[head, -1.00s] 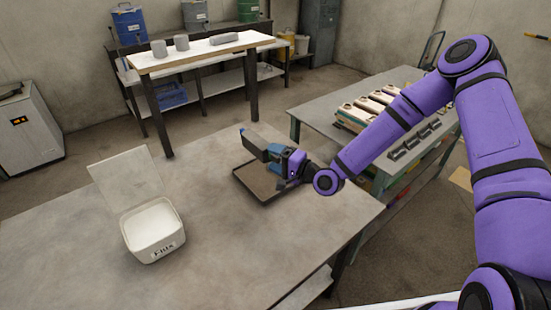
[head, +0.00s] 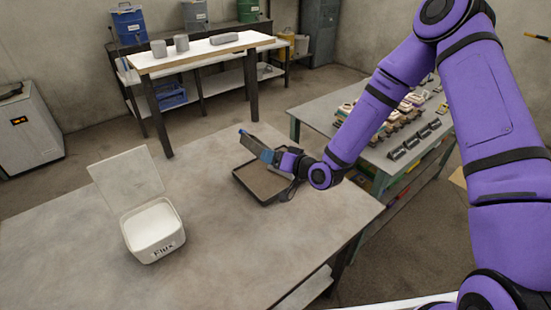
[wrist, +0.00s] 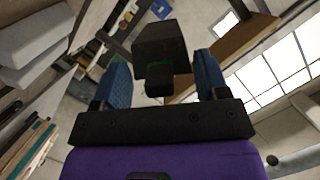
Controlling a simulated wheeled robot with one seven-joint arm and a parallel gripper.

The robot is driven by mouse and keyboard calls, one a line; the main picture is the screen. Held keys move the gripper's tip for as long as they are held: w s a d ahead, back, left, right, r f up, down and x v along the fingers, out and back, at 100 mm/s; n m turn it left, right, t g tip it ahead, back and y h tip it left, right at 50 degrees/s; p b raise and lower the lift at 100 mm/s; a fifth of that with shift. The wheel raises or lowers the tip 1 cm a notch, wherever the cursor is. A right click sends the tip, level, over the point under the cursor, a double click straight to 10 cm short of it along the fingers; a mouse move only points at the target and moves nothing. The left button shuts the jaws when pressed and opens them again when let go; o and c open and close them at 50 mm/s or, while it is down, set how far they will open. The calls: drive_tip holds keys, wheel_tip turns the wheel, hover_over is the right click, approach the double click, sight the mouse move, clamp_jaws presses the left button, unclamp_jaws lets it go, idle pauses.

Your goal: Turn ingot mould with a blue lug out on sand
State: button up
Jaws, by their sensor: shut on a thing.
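The ingot mould (head: 252,142) is a dark grey block with a blue lug (head: 242,131) at its far left end. My gripper (head: 268,156) is shut on its near end and holds it tilted above the sand tray (head: 248,186). In the wrist view the dark mould (wrist: 160,45) sits between my two blue fingers (wrist: 163,80); the lug does not show there. The tray is shallow with a dark rim and brown sand (head: 263,180). The mould's cavity is not clearly visible, and I see no ingot on the visible sand.
A white Flux box (head: 153,238) with its lid up stands on the workbench (head: 75,245) to the left. A side table (head: 315,107) on the right bears several moulds and blocks. The bench between box and tray is clear.

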drive_tip(key=n+h, duration=0.1)
drive_tip(key=n, duration=0.1)
drive_tip(key=shift+a+r+n, duration=0.1)
drive_tip(key=shift+a+n, duration=0.05)
drive_tip(key=shift+n, duration=0.25)
drive_tip(key=shift+n+t+h, duration=0.7)
drive_tip(key=shift+n+h, duration=0.1)
drive_tip(key=shift+n, duration=0.7)
drive_tip(key=shift+d, duration=0.25)
